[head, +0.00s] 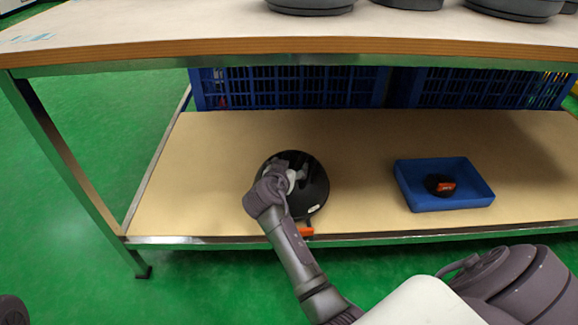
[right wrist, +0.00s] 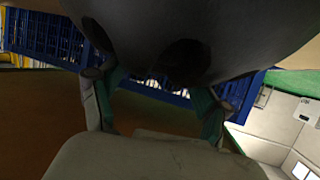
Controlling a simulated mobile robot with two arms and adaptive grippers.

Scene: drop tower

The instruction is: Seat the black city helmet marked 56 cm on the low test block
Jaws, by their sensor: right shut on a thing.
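A black helmet (head: 317,187) with a small white label is over the lower shelf of the bench, left of the blue tray. The label is too small to read. My right gripper (head: 291,178) reaches over it and is shut on it. In the right wrist view the dark helmet (right wrist: 210,30) fills the top, close against the green-padded fingers of my right gripper (right wrist: 160,100). An orange piece (head: 305,231) shows at the helmet's near side by the shelf edge. I cannot make out a test block. My left gripper is not in view.
A blue tray (head: 402,186) on the shelf (head: 205,165) holds a small black thing with an orange part (head: 446,187). Blue crates (head: 290,88) stand behind. The worktop (head: 180,25) hangs over the shelf, with dark round bases on it. The shelf's left part is clear.

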